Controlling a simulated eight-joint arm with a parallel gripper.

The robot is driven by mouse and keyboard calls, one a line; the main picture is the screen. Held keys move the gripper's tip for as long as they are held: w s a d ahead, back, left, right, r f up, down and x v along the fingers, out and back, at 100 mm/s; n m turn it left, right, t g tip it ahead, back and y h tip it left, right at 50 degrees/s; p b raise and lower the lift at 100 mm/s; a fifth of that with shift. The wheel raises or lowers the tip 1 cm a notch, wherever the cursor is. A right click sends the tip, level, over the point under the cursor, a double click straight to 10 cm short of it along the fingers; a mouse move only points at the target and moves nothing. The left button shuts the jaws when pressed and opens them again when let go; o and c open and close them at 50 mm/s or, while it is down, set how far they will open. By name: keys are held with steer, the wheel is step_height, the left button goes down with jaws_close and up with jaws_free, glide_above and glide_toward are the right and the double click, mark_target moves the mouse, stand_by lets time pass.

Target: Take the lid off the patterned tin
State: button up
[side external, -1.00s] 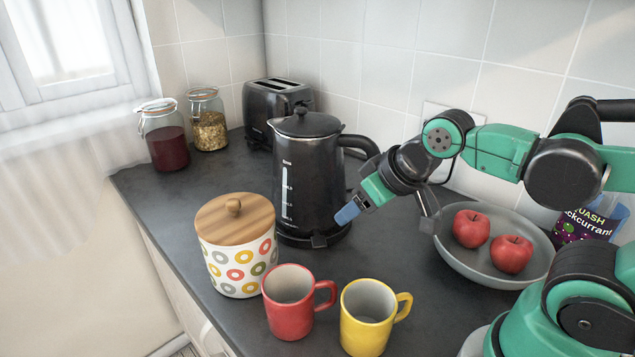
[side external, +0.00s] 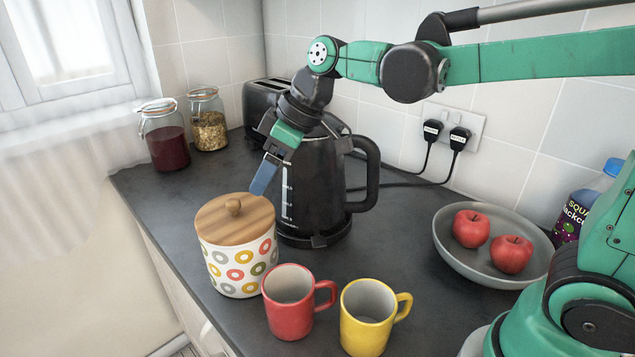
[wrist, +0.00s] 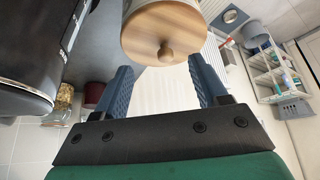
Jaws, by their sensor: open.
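The patterned tin (side external: 239,268) is white with coloured rings and stands upright on the counter. Its round wooden lid (side external: 213,226), with a small knob (side external: 234,207) on top, sits on it. My gripper (side external: 262,178) is open and empty, just above and behind the lid in the side view, in front of the kettle. In the wrist view the lid (wrist: 184,28) and its knob (wrist: 165,52) lie ahead of my gripper (wrist: 168,78), beyond and between the two blue fingers. One finger is mostly hidden in the side view.
A black kettle (side external: 313,185) stands close beside my gripper. A red mug (side external: 288,308) and a yellow mug (side external: 365,318) stand in front, right of the tin. A grey bowl (side external: 452,252) of apples is at right. Glass jars (side external: 166,145) and a toaster (side external: 256,105) stand behind.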

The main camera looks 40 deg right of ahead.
mark_target(233, 201)
steer(key=shift+w+a+n+y, duration=0.4)
steer(key=shift+w+a+n, duration=0.25)
steer(key=shift+w, duration=0.35)
steer(key=shift+w+a+f, duration=0.2)
steer(key=shift+a+f, duration=0.05)
steer(key=shift+f, duration=0.1)
steer(key=x, duration=0.5)
steer(key=shift+s, duration=0.1)
jaws_close()
